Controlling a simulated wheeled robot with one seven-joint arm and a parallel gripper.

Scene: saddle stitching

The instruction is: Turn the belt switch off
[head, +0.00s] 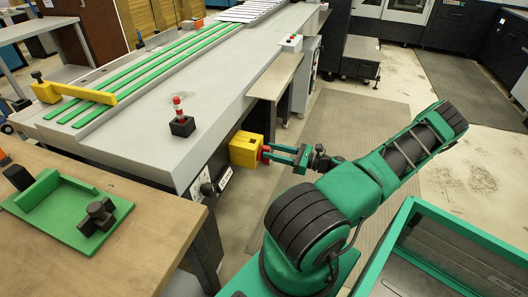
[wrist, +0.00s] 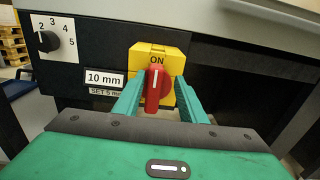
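The belt switch is a yellow box (head: 244,149) on the front side of the grey machine. Its red knob (wrist: 155,85) stands upright, with its white mark towards the "ON" label. The yellow box (wrist: 160,51) also shows in the wrist view. My gripper (head: 271,153) reaches the box from the right in the head view. In the wrist view my gripper (wrist: 158,88) has one green finger on each side of the knob. The fingers look apart, with the knob between them; whether they touch it is hard to tell.
Left of the switch are a numbered dial (wrist: 42,42) and a "10 mm" label (wrist: 104,79). A red-and-white striped post (head: 181,124) stands on the machine top. A wooden table (head: 120,250) is at the front left. A green-rimmed bin (head: 385,250) is at the front right.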

